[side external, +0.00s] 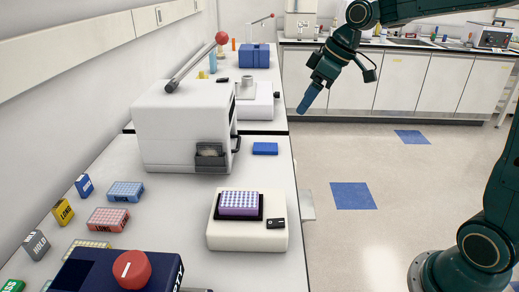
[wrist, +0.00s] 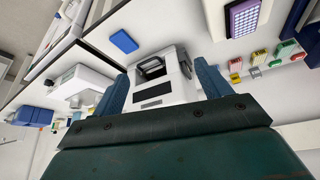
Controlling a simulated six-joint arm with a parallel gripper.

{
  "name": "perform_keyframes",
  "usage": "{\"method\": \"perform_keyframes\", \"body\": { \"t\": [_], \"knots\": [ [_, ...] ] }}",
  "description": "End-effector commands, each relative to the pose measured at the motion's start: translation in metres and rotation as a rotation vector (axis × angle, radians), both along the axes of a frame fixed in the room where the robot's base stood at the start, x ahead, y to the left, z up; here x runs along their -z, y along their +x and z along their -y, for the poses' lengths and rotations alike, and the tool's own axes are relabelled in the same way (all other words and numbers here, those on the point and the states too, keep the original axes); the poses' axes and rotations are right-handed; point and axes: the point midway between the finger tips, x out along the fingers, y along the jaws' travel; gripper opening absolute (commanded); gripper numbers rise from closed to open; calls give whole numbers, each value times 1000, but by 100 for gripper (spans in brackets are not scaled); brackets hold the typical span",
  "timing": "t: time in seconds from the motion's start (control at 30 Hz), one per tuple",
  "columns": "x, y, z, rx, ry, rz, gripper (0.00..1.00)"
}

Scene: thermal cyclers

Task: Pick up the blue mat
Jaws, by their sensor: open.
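The blue mat (side external: 265,148) is a small flat rectangle lying on the white bench, just right of the large white machine and near the bench's right edge. It also shows in the wrist view (wrist: 124,42), at the upper left, outside the space between my fingers. My gripper (side external: 307,103) hangs in the air above and to the right of the mat, over the floor side, with its blue fingers pointing down and left. In the wrist view my gripper (wrist: 162,70) has its two blue fingers apart with nothing held between them.
The white machine (side external: 182,125) with a front handle stands left of the mat. A cream block holding a purple tube rack (side external: 240,205) is nearer the camera. Several coloured racks and labelled blocks (side external: 63,212) line the left. Blue squares (side external: 353,195) lie on the floor.

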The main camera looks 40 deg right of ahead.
Motion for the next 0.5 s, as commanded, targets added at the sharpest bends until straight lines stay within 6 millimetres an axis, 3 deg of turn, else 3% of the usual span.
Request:
{"method": "perform_keyframes", "body": {
  "t": [0.2,0.5],
  "knots": [
    [25,44,28,-85,18,7,77],
    [67,91,70,-201,47,38,77]
  ]
}}
